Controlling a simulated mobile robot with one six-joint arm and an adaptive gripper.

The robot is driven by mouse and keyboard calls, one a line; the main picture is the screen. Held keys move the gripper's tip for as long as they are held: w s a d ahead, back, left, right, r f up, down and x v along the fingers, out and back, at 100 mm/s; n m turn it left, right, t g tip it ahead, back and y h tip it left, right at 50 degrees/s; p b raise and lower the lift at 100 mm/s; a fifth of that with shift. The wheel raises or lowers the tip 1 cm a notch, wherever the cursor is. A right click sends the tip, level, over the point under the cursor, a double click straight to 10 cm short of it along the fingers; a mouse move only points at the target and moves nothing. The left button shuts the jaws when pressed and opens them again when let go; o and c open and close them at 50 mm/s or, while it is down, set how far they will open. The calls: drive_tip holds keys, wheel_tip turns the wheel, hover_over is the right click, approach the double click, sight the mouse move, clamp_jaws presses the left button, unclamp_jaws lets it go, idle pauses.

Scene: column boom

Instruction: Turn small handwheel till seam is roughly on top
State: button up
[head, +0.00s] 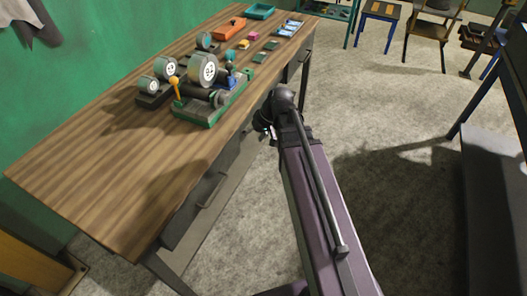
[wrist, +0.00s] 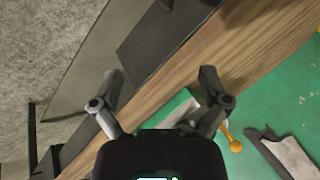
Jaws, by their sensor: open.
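A small lathe-like machine (head: 205,113) with a green base stands on the wooden bench, with an orange-knobbed lever (head: 175,88) at its left. Several round pale-faced wheels or dials are on and behind it, including a large one (head: 204,70) and a smaller one (head: 149,85). I cannot tell which is the small handwheel, and no seam can be made out. My gripper (wrist: 160,98) is open and empty, its two fingers apart over the bench edge. The orange knob (wrist: 235,145) shows beyond the right finger. In the head view my gripper is mostly hidden by my arm.
The wooden bench (head: 100,165) is clear at its near left. An orange tray (head: 229,29), a teal tray (head: 260,11) and small coloured blocks lie at its far end. Drawers hang under its front edge. Grey floor (head: 370,105) is open to the right.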

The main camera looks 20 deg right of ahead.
drive_tip(key=s+d+m+g+h+p, duration=0.1)
drive_tip(key=s+d+h+p, duration=0.1)
drive_tip(key=s+h, duration=0.3)
drive_tip(key=shift+s+r+m+h+p, duration=0.3)
drive_tip(key=shift+s+m, duration=0.1)
drive_tip(key=shift+s, duration=1.1)
drive_tip(key=shift+a, duration=0.1)
idle(0.7)
